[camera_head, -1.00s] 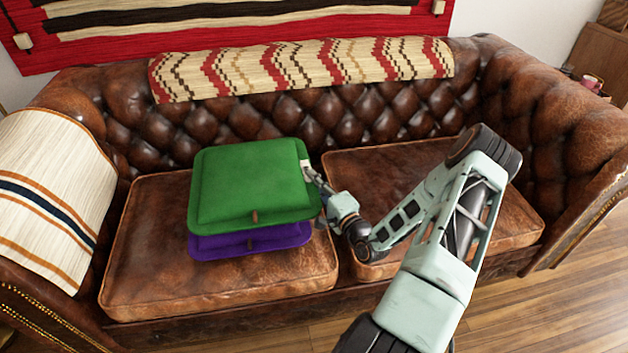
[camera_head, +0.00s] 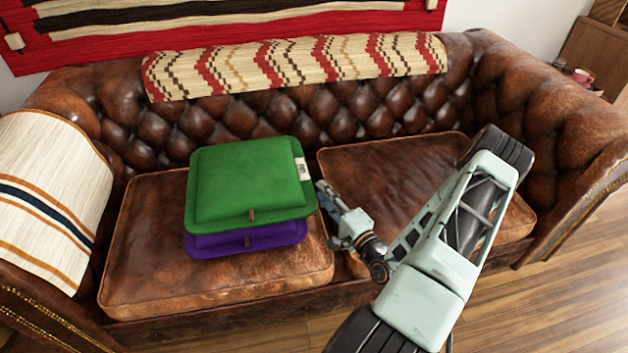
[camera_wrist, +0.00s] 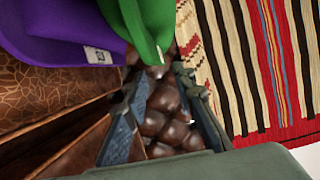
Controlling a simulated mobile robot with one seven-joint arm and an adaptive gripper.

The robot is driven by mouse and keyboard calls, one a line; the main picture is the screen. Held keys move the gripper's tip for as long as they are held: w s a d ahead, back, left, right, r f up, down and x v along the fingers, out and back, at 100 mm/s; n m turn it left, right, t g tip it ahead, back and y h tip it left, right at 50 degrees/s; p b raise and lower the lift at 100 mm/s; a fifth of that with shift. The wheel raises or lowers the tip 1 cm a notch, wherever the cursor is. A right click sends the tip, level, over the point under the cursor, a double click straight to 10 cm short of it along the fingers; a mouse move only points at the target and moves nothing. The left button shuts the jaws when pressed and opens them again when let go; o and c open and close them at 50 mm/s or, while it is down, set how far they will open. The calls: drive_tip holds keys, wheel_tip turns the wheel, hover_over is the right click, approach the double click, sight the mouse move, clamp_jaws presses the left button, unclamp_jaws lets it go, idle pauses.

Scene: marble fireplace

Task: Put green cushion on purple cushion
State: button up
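The green cushion (camera_head: 248,182) lies flat on top of the purple cushion (camera_head: 246,240) on the left seat of the sofa. The purple cushion shows only along its front edge in the head view. In the wrist view the green cushion (camera_wrist: 150,22) and the purple cushion (camera_wrist: 62,32) are at the upper left. My gripper (camera_head: 328,212) is just right of the cushions, apart from the green one. In the wrist view its two fingers (camera_wrist: 155,92) are spread with nothing between them.
The brown leather sofa's right seat (camera_head: 390,165) is bare beneath my arm. A zigzag throw (camera_head: 295,68) hangs over the backrest, and a striped cloth (camera_head: 50,200) covers the left armrest. A red striped hanging (camera_head: 110,38) is on the wall behind.

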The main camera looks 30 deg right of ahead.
drive_tip(key=s, duration=0.4)
drive_tip(key=shift+d, duration=0.15)
idle(0.4)
